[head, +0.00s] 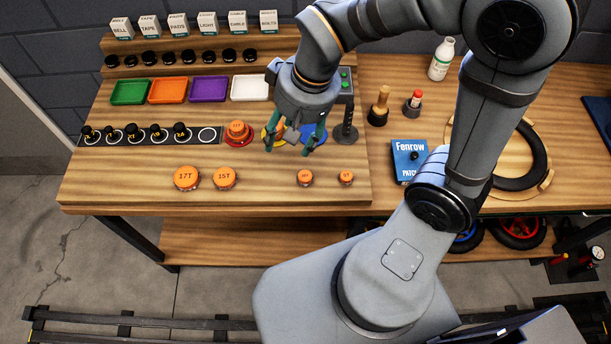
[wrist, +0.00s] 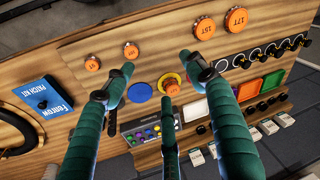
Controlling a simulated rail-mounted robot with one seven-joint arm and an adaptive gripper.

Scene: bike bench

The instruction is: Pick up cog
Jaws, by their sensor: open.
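Several orange cogs lie on the wooden bench. In the head view, the large 17T cog (head: 186,178) and the 15T cog (head: 224,178) are at the front left. Two small cogs (head: 305,178) (head: 346,177) are at the front right. Another cog (head: 237,127) sits on a red round dish (head: 238,142). My gripper (head: 290,147) is open and empty above the yellow dish (head: 272,136) and the blue dish (head: 315,133). In the wrist view, an orange-red piece (wrist: 171,85) shows on the yellow dish between my teal fingers (wrist: 157,66). The red dish is mostly hidden there.
A dark strip (head: 215,141) with several black knobbed pieces lies left of the red dish. Coloured trays (head: 209,101) and labelled boxes stand behind. A dark post (head: 345,120), a Fenrow patch kit (head: 409,170) and a tyre are to the right. The bench's front edge is clear.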

